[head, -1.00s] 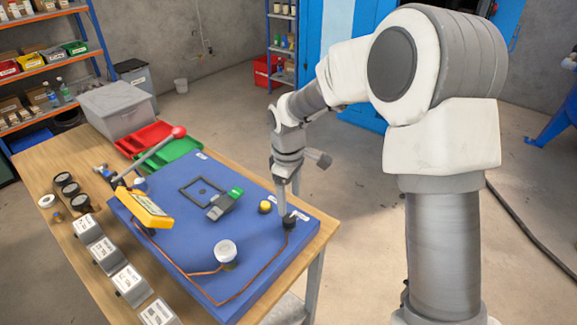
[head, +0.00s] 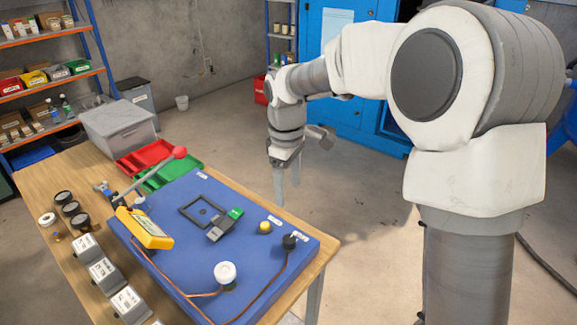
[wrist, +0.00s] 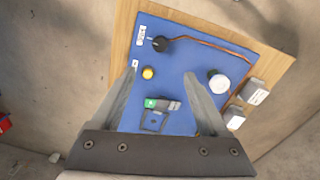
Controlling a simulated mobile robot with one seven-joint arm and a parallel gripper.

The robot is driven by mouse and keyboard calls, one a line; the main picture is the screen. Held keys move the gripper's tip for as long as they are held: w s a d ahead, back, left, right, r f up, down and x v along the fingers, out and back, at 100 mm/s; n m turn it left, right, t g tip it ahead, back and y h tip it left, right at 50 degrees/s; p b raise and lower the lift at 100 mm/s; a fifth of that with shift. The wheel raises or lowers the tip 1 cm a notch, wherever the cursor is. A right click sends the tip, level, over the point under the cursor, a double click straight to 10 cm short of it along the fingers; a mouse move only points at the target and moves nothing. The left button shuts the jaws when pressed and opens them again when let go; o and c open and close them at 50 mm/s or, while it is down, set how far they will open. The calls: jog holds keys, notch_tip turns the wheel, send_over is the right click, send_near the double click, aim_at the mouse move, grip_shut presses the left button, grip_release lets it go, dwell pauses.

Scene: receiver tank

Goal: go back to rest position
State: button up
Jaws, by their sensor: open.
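My gripper (head: 287,185) is open and empty. In the head view it hangs in the air with fingers pointing down, near the far right edge of the blue board (head: 262,222) on the wooden table (head: 37,188). In the wrist view my gripper (wrist: 160,98) shows both fingers spread, with the blue board (wrist: 185,70) below. A black knob (head: 289,242) and a yellow button (head: 265,227) are on the board, apart from the fingers. They also show in the wrist view as the black knob (wrist: 161,44) and yellow button (wrist: 148,72).
On the board are a yellow meter (head: 145,228), a white-capped part (head: 225,272), a red-tipped lever (head: 180,152) and copper tubing. Red (head: 145,158) and green trays and a grey bin (head: 118,127) stand at the table's back. Blue cabinets (head: 350,105) stand behind my arm.

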jog(key=s+d+r+m+t, duration=0.2)
jog(key=s+d+r+m, duration=0.3)
jog(key=s+d+r, duration=0.4)
jog(key=s+d+m+t, duration=0.1)
jog(key=s+d+m, duration=0.1)
jog(key=s, duration=0.5)
jog(key=s+d+m+t, duration=0.2)
jog(key=s+m, duration=0.3)
jog(key=s, duration=0.3)
jog(key=shift+s+d+f+m, duration=0.15)
jog(key=shift+d+m, duration=0.15)
jog(key=shift+d, duration=0.45)
